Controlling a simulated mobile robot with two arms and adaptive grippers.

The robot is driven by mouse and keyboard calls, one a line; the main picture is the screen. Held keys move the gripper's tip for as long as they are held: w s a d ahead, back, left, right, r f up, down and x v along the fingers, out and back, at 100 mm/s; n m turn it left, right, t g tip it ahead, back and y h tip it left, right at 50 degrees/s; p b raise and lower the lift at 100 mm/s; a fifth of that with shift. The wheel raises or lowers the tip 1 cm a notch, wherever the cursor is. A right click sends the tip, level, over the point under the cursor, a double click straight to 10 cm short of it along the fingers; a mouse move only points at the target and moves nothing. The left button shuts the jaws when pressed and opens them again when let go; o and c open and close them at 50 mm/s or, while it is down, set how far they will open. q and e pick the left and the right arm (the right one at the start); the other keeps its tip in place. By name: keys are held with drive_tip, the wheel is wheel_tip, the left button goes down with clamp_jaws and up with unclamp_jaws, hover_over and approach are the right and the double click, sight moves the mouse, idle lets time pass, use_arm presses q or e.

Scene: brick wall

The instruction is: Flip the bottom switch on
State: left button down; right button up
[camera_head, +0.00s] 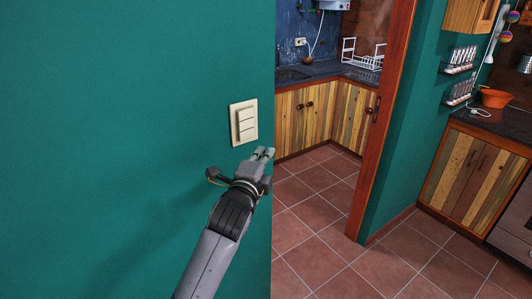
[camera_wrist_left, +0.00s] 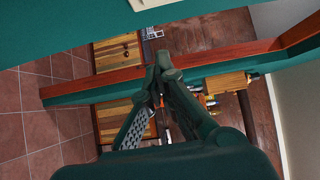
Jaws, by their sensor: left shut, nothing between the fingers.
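A cream switch plate (camera_head: 244,122) is on the green wall, left of the doorway. It carries three rocker switches stacked one above another. The bottom switch (camera_head: 247,135) is the lowest rocker; I cannot tell which way it is set. My left gripper (camera_head: 264,153) is just below and to the right of the plate, apart from it in the picture. In the left wrist view its fingertips (camera_wrist_left: 160,62) meet, with nothing between them. A pale piece of the plate (camera_wrist_left: 150,3) shows at the top edge there. My right gripper is not in view.
The green wall (camera_head: 120,110) ends right of the plate at an open doorway with a red-brown wooden post (camera_head: 383,120). Beyond are a tiled floor (camera_head: 320,220), wooden cabinets (camera_head: 310,112), a dish rack (camera_head: 362,55) and an orange bowl (camera_head: 495,98).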

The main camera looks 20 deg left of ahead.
use_arm(q)
drive_tip(key=s+d+b, duration=0.1)
drive_tip(key=s, duration=0.5)
drive_tip(key=shift+d, duration=0.25)
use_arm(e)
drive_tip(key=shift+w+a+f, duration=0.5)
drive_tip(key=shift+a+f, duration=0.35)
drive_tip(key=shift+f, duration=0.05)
use_arm(q)
drive_tip(key=shift+r, duration=0.1)
